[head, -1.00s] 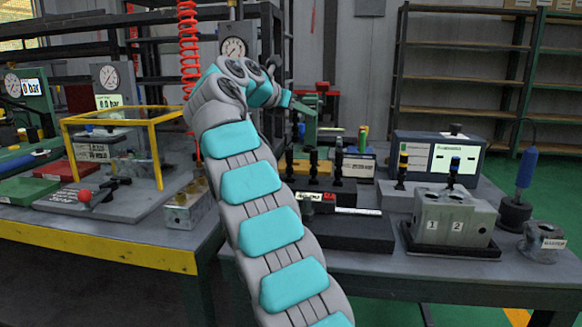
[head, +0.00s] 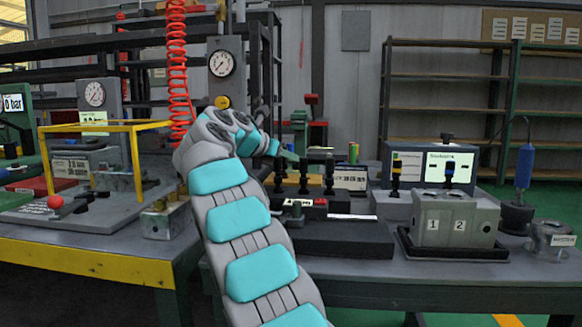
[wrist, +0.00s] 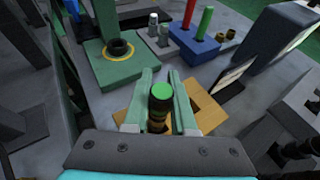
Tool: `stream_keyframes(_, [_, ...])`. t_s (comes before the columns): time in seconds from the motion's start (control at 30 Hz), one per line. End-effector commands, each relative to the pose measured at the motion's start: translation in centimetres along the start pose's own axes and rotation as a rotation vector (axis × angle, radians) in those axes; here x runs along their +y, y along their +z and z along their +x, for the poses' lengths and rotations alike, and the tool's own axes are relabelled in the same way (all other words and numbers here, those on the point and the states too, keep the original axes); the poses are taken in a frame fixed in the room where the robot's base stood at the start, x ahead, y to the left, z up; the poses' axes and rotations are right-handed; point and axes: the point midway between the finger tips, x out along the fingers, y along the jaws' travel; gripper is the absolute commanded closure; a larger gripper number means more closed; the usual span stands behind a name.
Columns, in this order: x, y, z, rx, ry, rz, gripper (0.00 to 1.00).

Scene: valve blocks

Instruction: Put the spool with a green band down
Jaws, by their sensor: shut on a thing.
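The spool with a green band (wrist: 161,96) is between the fingers of my gripper (wrist: 161,82) in the wrist view, its green top facing the camera. My gripper is shut on it. The spool looks upright, above or at a tan block with square openings (wrist: 208,108); I cannot tell whether it touches the block. In the head view my gripper (head: 287,156) is small, at the back of the bench beyond my arm, and the held spool cannot be made out there.
In the wrist view, a green block with a yellow-ringed hole (wrist: 103,70) lies ahead left, and a blue block (wrist: 195,47) with red and green pins ahead right. In the head view, black spools (head: 330,172) stand nearby, and a grey block marked 1 and 2 (head: 455,222) stands right.

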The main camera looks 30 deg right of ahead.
Motion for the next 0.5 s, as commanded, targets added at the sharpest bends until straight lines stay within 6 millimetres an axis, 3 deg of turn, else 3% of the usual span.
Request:
stream_keyframes(0.37, [-0.07, -0.25, 0.06, -0.001, 0.0, 0.0, 1.0])
stream_keyframes(0.4, [-0.03, -0.28, 0.07, 0.0, 0.001, 0.001, 0.71])
stream_keyframes(0.5, [-0.01, -0.29, 0.09, 0.0, 0.001, 0.0, 0.6])
